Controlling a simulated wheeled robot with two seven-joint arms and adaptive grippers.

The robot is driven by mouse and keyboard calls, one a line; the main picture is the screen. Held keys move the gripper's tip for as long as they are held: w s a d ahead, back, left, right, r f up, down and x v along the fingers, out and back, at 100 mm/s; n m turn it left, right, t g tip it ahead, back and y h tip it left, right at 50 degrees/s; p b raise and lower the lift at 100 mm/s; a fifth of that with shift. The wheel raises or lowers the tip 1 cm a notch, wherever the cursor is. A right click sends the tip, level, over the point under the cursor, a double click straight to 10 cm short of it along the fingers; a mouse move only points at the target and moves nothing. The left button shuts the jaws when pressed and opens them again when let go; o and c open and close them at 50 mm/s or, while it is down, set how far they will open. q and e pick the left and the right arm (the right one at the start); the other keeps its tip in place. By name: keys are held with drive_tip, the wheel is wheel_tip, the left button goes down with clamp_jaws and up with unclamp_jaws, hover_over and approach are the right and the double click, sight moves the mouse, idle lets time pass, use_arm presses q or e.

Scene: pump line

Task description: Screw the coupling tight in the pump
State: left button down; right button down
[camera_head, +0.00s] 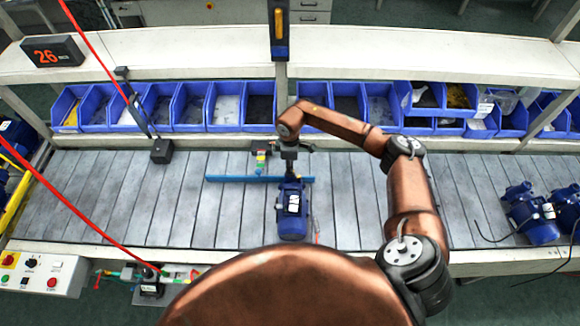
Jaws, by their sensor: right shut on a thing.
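The blue pump (291,212) with a white label lies on the grey slatted conveyor in the middle of the view. My right gripper (290,164) points down at the pump's far end. It is shut on the coupling there, which the fingers and the small scale mostly hide. I cannot make out how deep the coupling sits in the pump. My left gripper is not in view.
A blue bar (235,179) lies across the conveyor by the pump, with a small multicoloured device (261,157) behind it. Blue bins (228,106) line the back. More blue pumps (530,216) stand at right. A control box (40,274) is at front left. Red cables hang at left.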

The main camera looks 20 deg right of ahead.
drive_tip(key=shift+s+m+p, duration=0.1)
drive_tip(key=shift+m+p, duration=0.75)
drive_tip(key=shift+m, duration=0.15)
drive_tip(key=shift+m+p, duration=0.35)
drive_tip(key=shift+m, duration=0.25)
drive_tip(key=shift+f, duration=0.15)
drive_tip(key=c, duration=1.9)
unclamp_jaws()
drive_tip(key=shift+n+b, duration=0.55)
drive_tip(key=shift+n, duration=1.15)
